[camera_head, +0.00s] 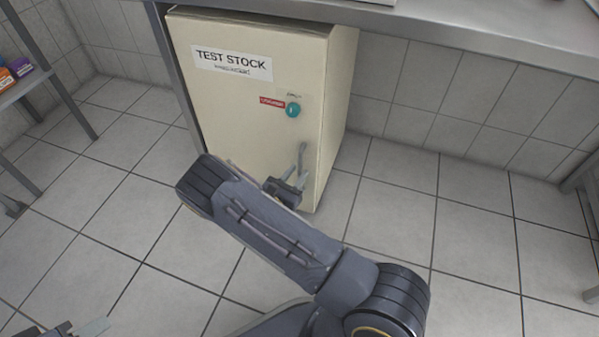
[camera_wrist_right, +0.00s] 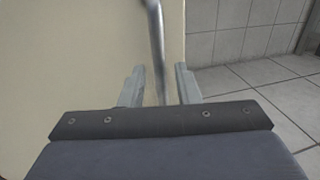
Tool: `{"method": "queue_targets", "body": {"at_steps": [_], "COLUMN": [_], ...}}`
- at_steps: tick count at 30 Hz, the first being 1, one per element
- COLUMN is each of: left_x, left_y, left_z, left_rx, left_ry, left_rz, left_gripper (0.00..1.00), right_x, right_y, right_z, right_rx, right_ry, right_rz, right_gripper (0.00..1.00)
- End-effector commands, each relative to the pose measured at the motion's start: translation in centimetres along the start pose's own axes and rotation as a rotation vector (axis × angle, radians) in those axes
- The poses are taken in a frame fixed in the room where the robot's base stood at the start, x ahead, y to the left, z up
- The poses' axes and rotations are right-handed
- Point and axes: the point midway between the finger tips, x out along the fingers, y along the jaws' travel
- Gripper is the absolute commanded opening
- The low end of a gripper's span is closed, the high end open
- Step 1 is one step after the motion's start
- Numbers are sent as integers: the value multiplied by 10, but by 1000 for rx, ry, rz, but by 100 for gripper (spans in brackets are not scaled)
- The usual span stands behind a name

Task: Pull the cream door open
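The cream door (camera_head: 240,110) is the front of a cream cabinet under the counter and looks closed. It bears a "TEST STOCK" label, a small red label and a teal round knob (camera_head: 293,110). A grey vertical bar handle (camera_head: 301,157) is low near its right edge; it also shows in the right wrist view (camera_wrist_right: 157,45). My right gripper (camera_head: 292,181) is at the handle's lower part. In the wrist view its fingers (camera_wrist_right: 160,88) are apart, one on each side of the bar, with gaps visible. My left gripper (camera_head: 78,329) is partly cut off at the bottom left.
A grey counter (camera_head: 470,35) runs above the cabinet. A shelf with small coloured boxes (camera_head: 12,75) stands at the far left. The tiled floor (camera_head: 110,220) in front of the door is clear apart from my arms.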

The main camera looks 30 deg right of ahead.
Motion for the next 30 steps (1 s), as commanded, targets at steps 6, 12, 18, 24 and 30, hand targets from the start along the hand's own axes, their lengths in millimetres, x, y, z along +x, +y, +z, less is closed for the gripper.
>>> {"method": "queue_targets", "body": {"at_steps": [6, 12, 18, 24, 30], "left_x": [6, 6, 6, 6, 6], "left_y": [-3, -3, -3, -3, -3], "left_z": [3, 3, 3, 3, 3], "left_rx": [0, 0, 0, 0, 0], "left_ry": [0, 0, 0, 0, 0], "left_rz": [0, 0, 0, 0, 0], "left_gripper": [36, 36, 36, 36, 36], "right_x": [21, 23, 23, 23, 22], "right_y": [0, 0, 0, 0, 0], "right_z": [-1, 0, 0, 0, 0], "right_rx": [1, 1, 1, 1, 1], "right_ry": [1, 1, 1, 1, 1], "right_rz": [-1, 0, 0, -1, -1], "right_gripper": [29, 29, 15, 0, 0]}}
